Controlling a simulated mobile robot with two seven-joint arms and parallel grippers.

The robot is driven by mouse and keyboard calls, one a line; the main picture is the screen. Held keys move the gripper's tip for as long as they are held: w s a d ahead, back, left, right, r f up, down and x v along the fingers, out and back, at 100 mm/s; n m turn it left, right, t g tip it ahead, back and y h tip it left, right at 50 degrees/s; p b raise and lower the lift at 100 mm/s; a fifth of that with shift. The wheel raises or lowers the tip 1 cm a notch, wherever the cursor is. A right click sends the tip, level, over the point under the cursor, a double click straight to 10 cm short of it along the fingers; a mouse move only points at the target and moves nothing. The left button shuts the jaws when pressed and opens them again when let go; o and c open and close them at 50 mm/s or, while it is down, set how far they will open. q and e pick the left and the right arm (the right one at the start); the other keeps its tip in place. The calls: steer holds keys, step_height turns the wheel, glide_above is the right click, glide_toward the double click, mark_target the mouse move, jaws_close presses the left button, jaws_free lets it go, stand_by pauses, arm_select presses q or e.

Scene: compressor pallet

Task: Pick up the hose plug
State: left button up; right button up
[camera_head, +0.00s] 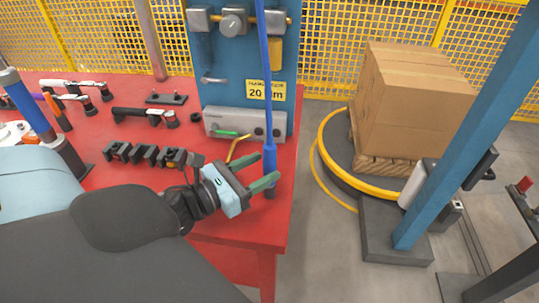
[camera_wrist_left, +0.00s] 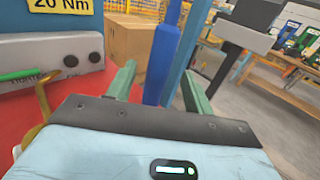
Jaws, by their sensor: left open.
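The hose plug (camera_head: 270,163) is the thick blue end of a blue hose that hangs down over the right edge of the red table, with a dark tip at the bottom. My left gripper (camera_head: 262,178) is open beside it, its green fingers pointing toward it. In the left wrist view the plug (camera_wrist_left: 162,65) shows upright between the two spread fingers (camera_wrist_left: 160,85), with a gap on either side. I cannot tell how deep between the fingers it is. My right gripper is not in view.
A blue panel (camera_head: 225,82) with a grey box (camera_head: 222,122) stands behind the gripper. Tools and black holders (camera_head: 140,152) lie on the red table (camera_head: 100,178). A cardboard box (camera_head: 410,105) on a pallet and a blue post (camera_head: 455,130) stand to the right.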

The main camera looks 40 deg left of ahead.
mark_target(264, 163)
arm_select(q)
steer(key=shift+w+r, duration=0.25)
steer(key=shift+w, duration=0.3)
steer(key=x, duration=0.1)
steer(key=p+x, duration=0.1)
steer(key=x, duration=0.1)
steer(key=shift+r, duration=0.2)
steer(key=shift+w+d+f, duration=0.1)
steer(key=shift+w+d, duration=0.1)
steer(key=shift+w, duration=0.35)
jaws_close()
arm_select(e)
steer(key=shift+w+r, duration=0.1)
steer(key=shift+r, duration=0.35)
